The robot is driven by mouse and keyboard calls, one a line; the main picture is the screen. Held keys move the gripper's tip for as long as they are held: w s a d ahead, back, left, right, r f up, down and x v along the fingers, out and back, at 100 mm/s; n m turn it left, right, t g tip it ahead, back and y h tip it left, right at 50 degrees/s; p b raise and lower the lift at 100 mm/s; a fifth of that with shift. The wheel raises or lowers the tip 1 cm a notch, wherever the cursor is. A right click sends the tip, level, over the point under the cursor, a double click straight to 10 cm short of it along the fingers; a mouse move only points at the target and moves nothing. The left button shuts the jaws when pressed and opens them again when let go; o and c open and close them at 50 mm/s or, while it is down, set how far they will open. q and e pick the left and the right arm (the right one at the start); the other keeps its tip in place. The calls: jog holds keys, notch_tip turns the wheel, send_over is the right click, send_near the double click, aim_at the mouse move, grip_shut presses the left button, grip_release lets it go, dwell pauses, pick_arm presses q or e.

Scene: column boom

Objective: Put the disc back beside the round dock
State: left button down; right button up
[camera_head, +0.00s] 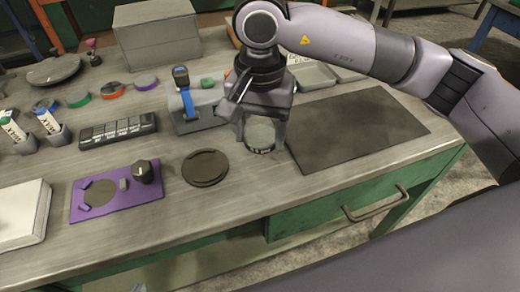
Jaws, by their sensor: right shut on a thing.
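My right gripper (260,141) comes in from the right and points down over the workbench. It is shut on a grey disc (260,131) with a dark, white-marked rim. The disc is low, between the two fingers; I cannot tell whether it touches the bench. The round dock (205,167), a dark flat circular piece with a raised rim, lies on the bench just left of and nearer than the gripper. It looks empty. My left gripper is not in view.
A dark mat (358,124) lies right of the gripper. A purple plate (117,190) with a black knob is left of the dock. A grey stand (196,108) with a blue-handled tool is behind. The bench in front of the disc is bare.

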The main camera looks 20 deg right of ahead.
aim_at(260, 164)
notch_tip(260, 164, down, 6)
jog(key=shift+r, duration=0.1)
dwell(0.4)
jog(key=o, duration=1.5)
